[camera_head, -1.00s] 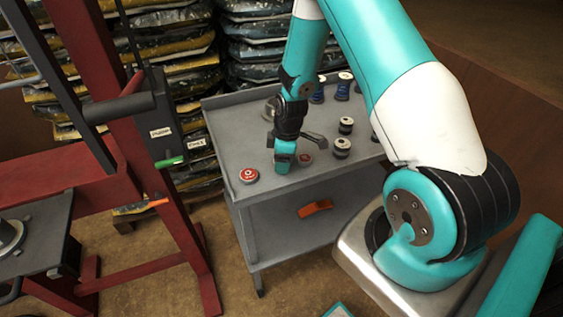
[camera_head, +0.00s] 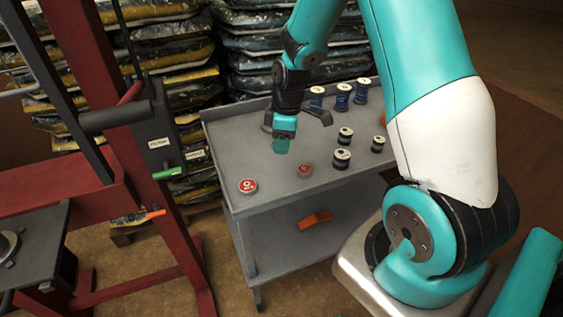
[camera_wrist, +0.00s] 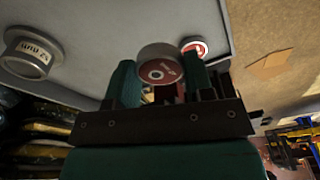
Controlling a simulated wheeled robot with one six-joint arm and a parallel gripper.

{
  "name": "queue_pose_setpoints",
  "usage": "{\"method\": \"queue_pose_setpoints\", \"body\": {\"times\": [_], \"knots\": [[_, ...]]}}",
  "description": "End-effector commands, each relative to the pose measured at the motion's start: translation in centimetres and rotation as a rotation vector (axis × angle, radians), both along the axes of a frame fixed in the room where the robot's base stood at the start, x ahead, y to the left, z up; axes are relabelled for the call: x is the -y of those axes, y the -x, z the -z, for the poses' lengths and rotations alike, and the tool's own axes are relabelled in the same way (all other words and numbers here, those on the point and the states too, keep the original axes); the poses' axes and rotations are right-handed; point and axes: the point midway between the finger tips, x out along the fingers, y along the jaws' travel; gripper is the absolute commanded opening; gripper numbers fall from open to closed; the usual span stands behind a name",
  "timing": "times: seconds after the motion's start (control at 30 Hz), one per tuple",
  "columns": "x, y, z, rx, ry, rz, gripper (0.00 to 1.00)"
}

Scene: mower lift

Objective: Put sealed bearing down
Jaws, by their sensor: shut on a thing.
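My gripper (camera_head: 282,148) is above the grey cart top. In the wrist view its two teal fingers (camera_wrist: 160,82) are closed around a short grey cylinder with a red, white-marked face, which I take to be the sealed bearing (camera_wrist: 158,70). In the head view the gripper hides it. One red disc (camera_wrist: 193,46) also shows beyond the fingers in the wrist view.
The grey cart (camera_head: 225,150) also carries black-and-white spools (camera_head: 342,158) and blue spools (camera_head: 342,97) to the right. A pale flanged part (camera_wrist: 30,55) stands on it. A red frame (camera_head: 125,140) is at the left. Stacked bags (camera_head: 180,60) are behind. Cart top between the discs is clear.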

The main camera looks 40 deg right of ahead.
Motion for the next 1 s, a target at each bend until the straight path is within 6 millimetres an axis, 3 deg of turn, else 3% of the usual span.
{"method": "queue_pose_setpoints", "body": {"times": [0.1, 0.3, 0.57, 0.77, 1.0], "knots": [[0.0, -0.1, -3.6, 0.007, 0.002, -0.001, 0.22], [0.1, 0.0, -7.7, 0.003, 0.001, 0.0, 0.22], [0.0, 0.0, -9.6, -0.001, 0.001, 0.0, 0.22], [-0.7, -0.3, -8.1, -0.01, -0.002, 0.069, 0.22], [-4.2, -1.0, -1.2, -0.026, 0.002, 0.436, 0.22]]}}
